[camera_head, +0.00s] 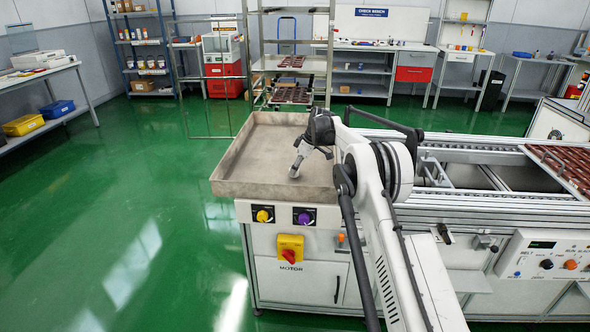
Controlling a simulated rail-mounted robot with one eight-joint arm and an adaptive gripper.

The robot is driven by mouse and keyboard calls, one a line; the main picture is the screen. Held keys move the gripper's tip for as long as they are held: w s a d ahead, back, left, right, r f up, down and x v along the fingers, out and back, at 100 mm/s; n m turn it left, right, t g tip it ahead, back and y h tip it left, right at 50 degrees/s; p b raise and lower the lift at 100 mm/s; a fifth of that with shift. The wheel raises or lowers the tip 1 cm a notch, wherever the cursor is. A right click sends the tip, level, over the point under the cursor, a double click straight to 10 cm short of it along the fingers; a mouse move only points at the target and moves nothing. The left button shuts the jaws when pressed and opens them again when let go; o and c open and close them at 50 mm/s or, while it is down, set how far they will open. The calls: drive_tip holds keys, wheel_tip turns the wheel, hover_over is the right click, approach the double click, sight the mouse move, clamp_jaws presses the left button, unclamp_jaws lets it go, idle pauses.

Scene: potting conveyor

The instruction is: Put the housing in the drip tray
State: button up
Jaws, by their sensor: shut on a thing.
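The drip tray (224,188) is a wide, shallow, worn grey-beige metal tray with raised walls, at the left end of the potting machine. My gripper (302,153) points down over the right part of the tray. It is small in this view and partly covered by my dark wrist. The piece is inside the outline of the tray walls. I cannot tell whether it touches the tray floor.
The conveyor frame (465,148) runs right from the tray, with a rack of dark red boards (565,165) on it. A panel with knobs and a red-yellow switch (290,248) is below the tray. A wire rack (295,65) stands behind. The left tray floor is bare.

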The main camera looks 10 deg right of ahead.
drive_tip(key=shift+f, duration=0.1)
drive_tip(key=o, duration=0.8)
drive_tip(key=shift+o, duration=0.2)
drive_tip(key=p+v, duration=0.1)
drive_tip(key=v, duration=1)
drive_tip(key=s+a+r+m+t+h, duration=0.1)
drive_tip(key=s+a+r+m, duration=0.15)
drive_tip(key=s+r, duration=1.05)
drive_tip(key=s+a+r+m+t+h, duration=0.15)
drive_tip(key=s+r, duration=0.25)
drive_tip(key=s, duration=0.4)
drive_tip(key=s+r+m, duration=0.3)
drive_tip(key=s+r, duration=0.2)
drive_tip(key=s, duration=0.3)
drive_tip(key=s+f+m, duration=0.1)
drive_tip(key=s+f, duration=0.3)
drive_tip(key=s, duration=0.6)
drive_tip(key=s+f+m+t+h, duration=0.1)
drive_tip(key=s+f+m, duration=0.1)
drive_tip(key=s, duration=0.8)
drive_tip(key=s+f+m+t, duration=0.1)
drive_tip(key=s+f, duration=0.4)
drive_tip(key=s, duration=0.6)
drive_tip(key=shift+f+m+h, duration=0.3)
drive_tip(key=shift+m+h, duration=0.05)
drive_tip(key=shift+m, duration=0.35)
